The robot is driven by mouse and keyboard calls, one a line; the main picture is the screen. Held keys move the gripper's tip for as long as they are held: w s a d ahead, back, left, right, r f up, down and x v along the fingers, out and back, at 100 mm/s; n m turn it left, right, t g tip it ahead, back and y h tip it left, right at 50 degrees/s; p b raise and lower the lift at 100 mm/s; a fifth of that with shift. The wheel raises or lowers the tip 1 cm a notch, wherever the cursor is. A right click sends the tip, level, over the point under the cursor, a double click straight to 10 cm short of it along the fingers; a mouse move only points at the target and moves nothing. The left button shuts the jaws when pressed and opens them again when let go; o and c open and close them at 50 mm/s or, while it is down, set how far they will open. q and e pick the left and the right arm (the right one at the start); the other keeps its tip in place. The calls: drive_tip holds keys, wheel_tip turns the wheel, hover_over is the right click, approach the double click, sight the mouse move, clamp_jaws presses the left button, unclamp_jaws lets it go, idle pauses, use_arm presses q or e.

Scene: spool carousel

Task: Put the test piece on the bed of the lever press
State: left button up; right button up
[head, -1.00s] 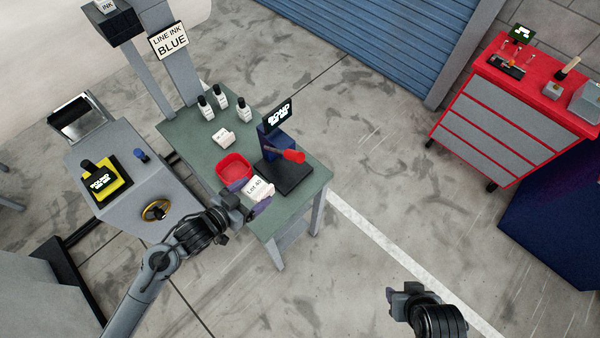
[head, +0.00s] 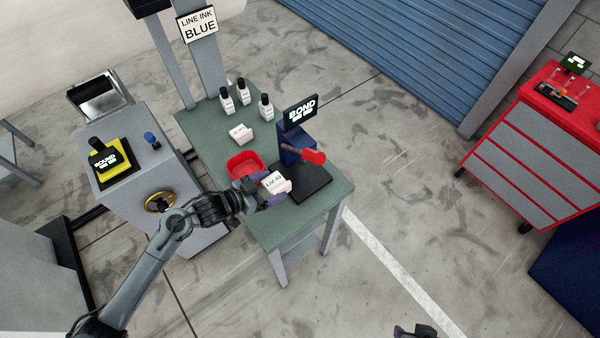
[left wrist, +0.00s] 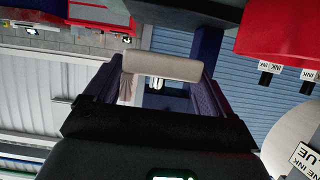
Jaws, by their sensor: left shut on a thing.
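The test piece seems to be the small white piece with the "Lot 40" label (head: 275,183), held in my left gripper (head: 263,194). In the left wrist view a pale bar-shaped piece (left wrist: 162,66) spans between the two purple fingers. The gripper is shut on it, just left of the lever press and close to its bed. The lever press (head: 292,148) has a blue column, a red-knobbed lever and a flat black bed (head: 310,185). I cannot tell whether the piece touches the bed. My right gripper (head: 415,331) only partly shows at the bottom edge.
The press stands on a green table (head: 225,150). A red bin (head: 243,163) is beside the held piece. A white labelled block (head: 240,133) and several white bottles (head: 243,92) stand further back.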

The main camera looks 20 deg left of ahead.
use_arm(q)
hover_over(299, 181)
drive_tip(key=shift+w, duration=0.1)
drive_tip(key=shift+f, duration=1.75)
drive_tip(key=shift+f, duration=0.65)
drive_tip(key=o, duration=1)
drive_tip(key=shift+r, duration=0.15)
